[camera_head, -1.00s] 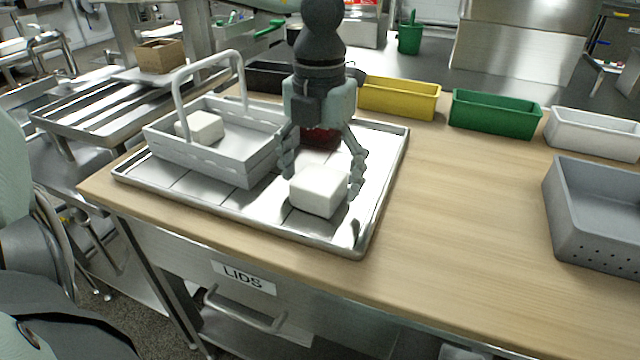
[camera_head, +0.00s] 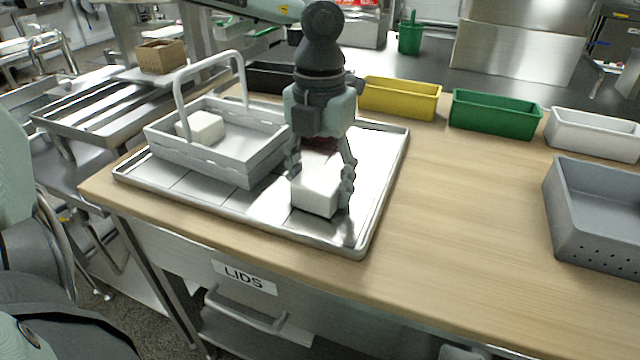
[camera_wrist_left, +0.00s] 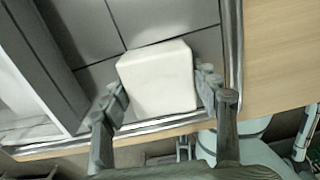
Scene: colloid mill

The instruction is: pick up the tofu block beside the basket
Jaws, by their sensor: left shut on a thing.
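The white tofu block (camera_head: 316,190) is on the metal tray (camera_head: 262,212), to the right of the grey basket (camera_head: 228,166). My left gripper (camera_head: 321,180) comes down over it from above, with a finger on each side. It is shut on the block. The left wrist view shows the block (camera_wrist_left: 158,80) between the two fingertips (camera_wrist_left: 160,88). I cannot tell whether the block still touches the tray. Another white block (camera_head: 201,127) sits inside the basket. A dark red thing behind my gripper is mostly hidden. My right gripper is not in view.
The basket's tall handle (camera_head: 178,95) rises left of my gripper. Yellow (camera_head: 400,99), green (camera_head: 494,113) and white (camera_head: 594,134) bins line the back of the table. A grey perforated bin (camera_head: 598,222) stands at right. The wooden tabletop (camera_head: 455,215) between is clear.

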